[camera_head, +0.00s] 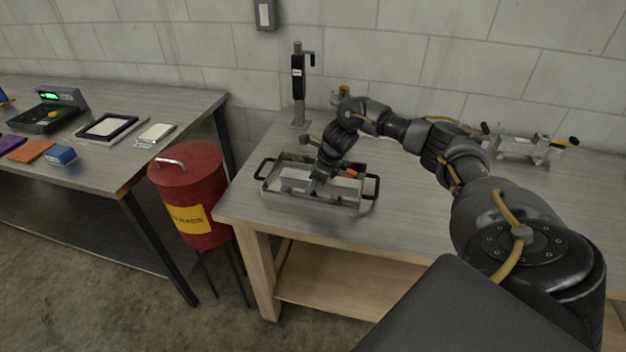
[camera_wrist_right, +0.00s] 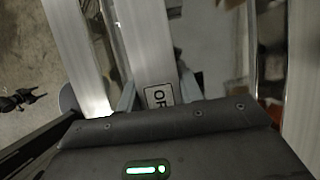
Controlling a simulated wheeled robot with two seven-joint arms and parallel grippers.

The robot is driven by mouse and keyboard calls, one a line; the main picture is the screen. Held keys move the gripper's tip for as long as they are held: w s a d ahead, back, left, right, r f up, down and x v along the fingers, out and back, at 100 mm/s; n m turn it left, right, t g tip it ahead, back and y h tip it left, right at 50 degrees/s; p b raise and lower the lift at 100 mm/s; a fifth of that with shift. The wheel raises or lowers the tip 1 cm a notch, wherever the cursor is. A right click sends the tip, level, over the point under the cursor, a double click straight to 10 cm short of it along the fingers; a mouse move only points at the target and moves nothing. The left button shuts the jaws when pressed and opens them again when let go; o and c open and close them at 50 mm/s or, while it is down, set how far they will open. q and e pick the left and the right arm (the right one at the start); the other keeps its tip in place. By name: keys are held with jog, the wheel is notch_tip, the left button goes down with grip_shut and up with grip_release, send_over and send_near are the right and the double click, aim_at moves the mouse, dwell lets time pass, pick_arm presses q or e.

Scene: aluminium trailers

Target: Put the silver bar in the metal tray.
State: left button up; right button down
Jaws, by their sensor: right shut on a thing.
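The metal tray (camera_head: 268,187) with black handles stands on the right-hand workbench near its left end. My right gripper (camera_head: 313,188) points down into the tray area in the head view. In the wrist view its fingers (camera_wrist_right: 158,92) are shut on the silver bar (camera_wrist_right: 143,40), a long pale bar with a partly hidden black-and-white label. A pale bar-like shape (camera_head: 293,183) shows at the gripper in the head view. The bar appears within the tray's outline; whether it touches the floor of the tray I cannot tell. My left gripper is not in view.
An orange item (camera_head: 351,173) lies in the tray's right part. A black upright stand (camera_head: 298,85) is behind the tray. A red bin (camera_head: 190,190) stands between the benches. The left bench (camera_head: 105,165) holds a scale and several small items.

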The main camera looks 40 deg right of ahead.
jog(key=shift+a, duration=0.1)
jog(key=shift+f, duration=0.15)
jog(key=c, duration=0.9)
grip_release()
jog(key=shift+r, duration=0.2)
jog(key=b+v, duration=0.2)
jog(key=v, duration=0.5)
jog(key=shift+r, duration=0.15)
jog(key=shift+p+v, duration=0.4)
jog(key=shift+v, duration=2)
